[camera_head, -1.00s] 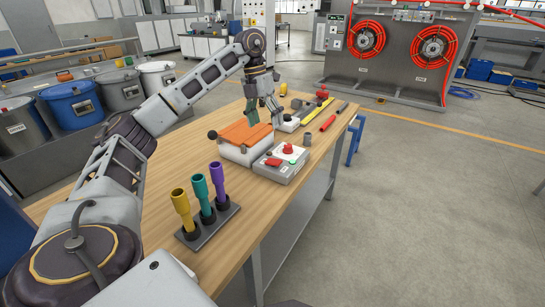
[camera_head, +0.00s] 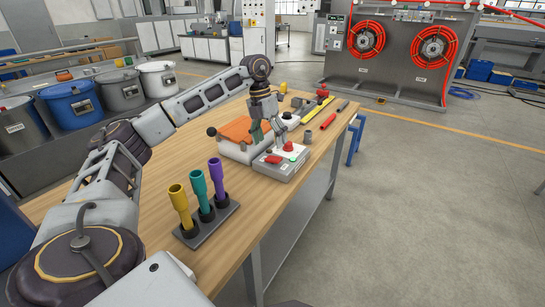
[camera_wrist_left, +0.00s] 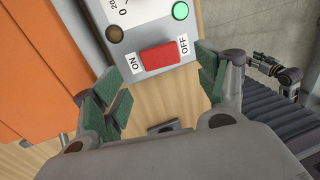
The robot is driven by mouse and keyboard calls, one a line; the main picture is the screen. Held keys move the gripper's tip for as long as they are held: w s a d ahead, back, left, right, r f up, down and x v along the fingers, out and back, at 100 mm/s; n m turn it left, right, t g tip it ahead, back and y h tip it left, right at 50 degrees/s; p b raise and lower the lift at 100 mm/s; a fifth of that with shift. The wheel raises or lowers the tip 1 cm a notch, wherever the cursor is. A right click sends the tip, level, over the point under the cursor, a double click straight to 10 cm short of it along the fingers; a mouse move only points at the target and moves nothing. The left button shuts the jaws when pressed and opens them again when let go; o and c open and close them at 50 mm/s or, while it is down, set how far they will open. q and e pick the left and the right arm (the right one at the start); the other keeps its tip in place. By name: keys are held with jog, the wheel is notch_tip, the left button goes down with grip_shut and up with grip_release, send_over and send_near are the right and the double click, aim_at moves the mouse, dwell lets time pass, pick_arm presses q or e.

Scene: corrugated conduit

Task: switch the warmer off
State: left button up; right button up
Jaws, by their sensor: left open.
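The warmer is a white box with an orange top (camera_head: 238,129); its orange side also shows in the left wrist view (camera_wrist_left: 40,65). A grey control box (camera_head: 283,171) stands beside it. In the left wrist view, the control box carries a red rocker switch (camera_wrist_left: 163,57) between the labels ON, at left, and OFF, at right. A bright green lamp (camera_wrist_left: 180,11) sits above OFF, and a dark brownish lamp (camera_wrist_left: 114,33) above ON. My left gripper (camera_head: 268,137) is open and empty, above the control box, its fingers either side of the switch. My right gripper is not in view.
A rack (camera_head: 208,221) with yellow, teal and purple tools stands at the near part of the table. Several rods and fittings lie behind the control box, including a red rod (camera_head: 327,121). A grey cylinder (camera_head: 307,137) stands beside it.

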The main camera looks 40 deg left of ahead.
aim_at(274, 158)
pick_arm(q)
jog(key=shift+b+x, duration=0.55)
jog(key=shift+x, duration=2.55)
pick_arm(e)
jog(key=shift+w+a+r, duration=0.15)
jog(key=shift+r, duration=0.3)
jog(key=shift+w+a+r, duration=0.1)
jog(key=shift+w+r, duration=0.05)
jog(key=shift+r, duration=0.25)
pick_arm(q)
jog(key=c, duration=1)
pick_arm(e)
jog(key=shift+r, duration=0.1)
pick_arm(q)
jog(key=shift+p, duration=0.3)
jog(key=shift+d+r+y+p, duration=0.1)
jog(key=shift+d+y+p, duration=0.05)
jog(key=shift+y+p, duration=0.65)
jog(key=shift+d+y+p, duration=0.15)
jog(key=shift+y+p, duration=0.45)
jog(key=shift+p, duration=0.4)
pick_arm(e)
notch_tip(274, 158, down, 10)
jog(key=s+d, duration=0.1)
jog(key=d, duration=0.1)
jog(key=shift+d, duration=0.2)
